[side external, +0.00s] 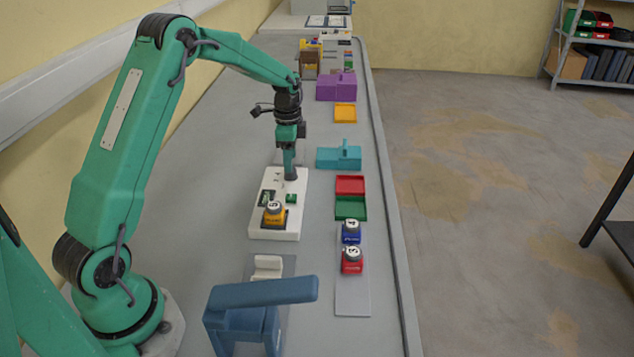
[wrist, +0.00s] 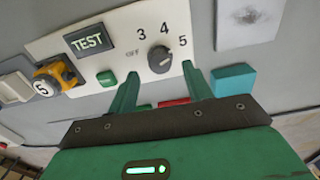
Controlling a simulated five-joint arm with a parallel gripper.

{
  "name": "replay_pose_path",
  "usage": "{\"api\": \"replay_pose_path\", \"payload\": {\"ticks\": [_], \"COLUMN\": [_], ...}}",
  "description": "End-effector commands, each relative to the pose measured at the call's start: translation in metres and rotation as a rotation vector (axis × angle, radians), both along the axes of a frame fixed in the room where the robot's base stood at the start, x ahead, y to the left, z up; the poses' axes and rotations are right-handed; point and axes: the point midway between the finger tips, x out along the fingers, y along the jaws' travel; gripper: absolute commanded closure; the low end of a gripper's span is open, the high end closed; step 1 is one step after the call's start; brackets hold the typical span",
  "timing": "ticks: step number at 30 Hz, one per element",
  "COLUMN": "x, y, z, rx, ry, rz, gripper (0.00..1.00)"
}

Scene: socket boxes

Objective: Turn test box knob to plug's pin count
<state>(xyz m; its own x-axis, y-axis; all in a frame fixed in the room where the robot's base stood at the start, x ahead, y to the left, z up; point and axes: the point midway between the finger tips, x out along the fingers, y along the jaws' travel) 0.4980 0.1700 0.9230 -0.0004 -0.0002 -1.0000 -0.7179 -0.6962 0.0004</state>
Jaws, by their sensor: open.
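The white test box (side external: 283,231) lies on the bench under my gripper (side external: 291,177). In the wrist view its panel (wrist: 108,32) shows a TEST window (wrist: 89,40), a green button (wrist: 106,79) and a dark round knob (wrist: 159,59) beside the marks OFF, 3, 4 and 5. I cannot tell surely where the knob points. An orange plug (side external: 273,218) stands at the near end of the box; its white cap reads 5, also in the wrist view (wrist: 57,76).
A blue plug (side external: 351,237) marked 4 and a red plug (side external: 352,266) marked 3 stand on the right. Red (side external: 350,185) and green (side external: 350,207) trays and a teal block (side external: 338,157) lie beyond them. A blue-grey lever device (side external: 250,315) stands in front.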

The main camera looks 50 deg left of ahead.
Motion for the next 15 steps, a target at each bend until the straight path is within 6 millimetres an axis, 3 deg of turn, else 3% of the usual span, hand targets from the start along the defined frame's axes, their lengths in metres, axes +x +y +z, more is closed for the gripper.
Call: {"api": "replay_pose_path", "payload": {"ticks": [6,15], "x": [0.001,0.0], "y": [0.0,0.0], "z": [0.03,0.046], "rx": [0.001,0.0], "ry": [-0.004,0.0], "rz": [0.0,-0.001], "gripper": [0.5,0.5]}}
